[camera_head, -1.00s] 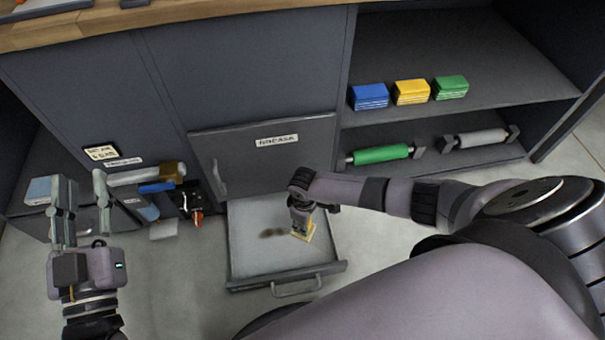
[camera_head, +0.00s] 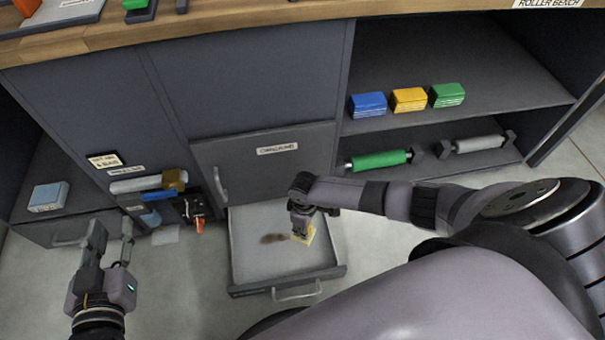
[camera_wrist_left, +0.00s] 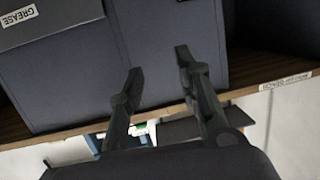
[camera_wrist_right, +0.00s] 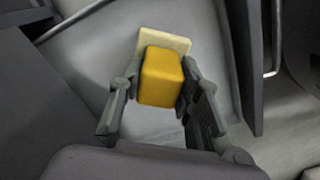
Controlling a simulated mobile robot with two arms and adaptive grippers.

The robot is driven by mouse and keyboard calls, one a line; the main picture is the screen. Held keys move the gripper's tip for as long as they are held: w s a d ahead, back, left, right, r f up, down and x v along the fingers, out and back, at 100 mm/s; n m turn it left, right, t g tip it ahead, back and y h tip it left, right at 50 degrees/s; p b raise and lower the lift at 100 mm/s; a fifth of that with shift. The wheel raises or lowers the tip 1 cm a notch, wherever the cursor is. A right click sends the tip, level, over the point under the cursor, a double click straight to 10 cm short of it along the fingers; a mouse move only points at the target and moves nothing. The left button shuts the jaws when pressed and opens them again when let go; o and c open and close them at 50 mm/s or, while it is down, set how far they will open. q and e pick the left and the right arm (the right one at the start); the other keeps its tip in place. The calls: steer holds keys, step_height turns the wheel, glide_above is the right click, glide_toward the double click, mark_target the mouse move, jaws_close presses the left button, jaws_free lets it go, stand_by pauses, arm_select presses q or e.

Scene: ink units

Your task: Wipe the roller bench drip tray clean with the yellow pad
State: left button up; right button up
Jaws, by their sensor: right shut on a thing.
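The drip tray (camera_head: 255,256) is a light grey pull-out drawer standing open at the foot of the bench. A brown stain (camera_head: 274,238) lies on its floor, left of my right gripper. My right gripper (camera_head: 302,226) reaches down into the tray and is shut on the yellow pad (camera_head: 309,234). In the right wrist view the pad (camera_wrist_right: 162,76) shows a yellow block with a paler base, between the fingers, at the tray floor. My left gripper (camera_head: 112,238) is open and empty at the left, in front of the bench; its spread fingers show in the left wrist view (camera_wrist_left: 160,75).
Blue, yellow and green blocks (camera_head: 409,99) sit on the right shelf, above a green roller (camera_head: 380,159) and a grey roller (camera_head: 479,144). A holder with tools (camera_head: 160,195) hangs on the bench front at left. A light blue box (camera_head: 48,196) sits far left.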

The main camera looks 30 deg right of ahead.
arm_select(q)
steer(key=shift+s+a+f+g+y+p, duration=0.15)
steer(key=shift+s+f+g, duration=0.2)
steer(key=shift+f, duration=0.25)
steer(key=shift+s+a+f+g+y+p, duration=0.1)
steer(key=shift+s+a+f+g, duration=0.1)
steer(key=shift+f+g, duration=0.3)
steer(key=shift+s+a+f+g+y+p, duration=0.15)
steer(key=shift+s+f+g, duration=0.15)
steer(key=shift+f, duration=0.35)
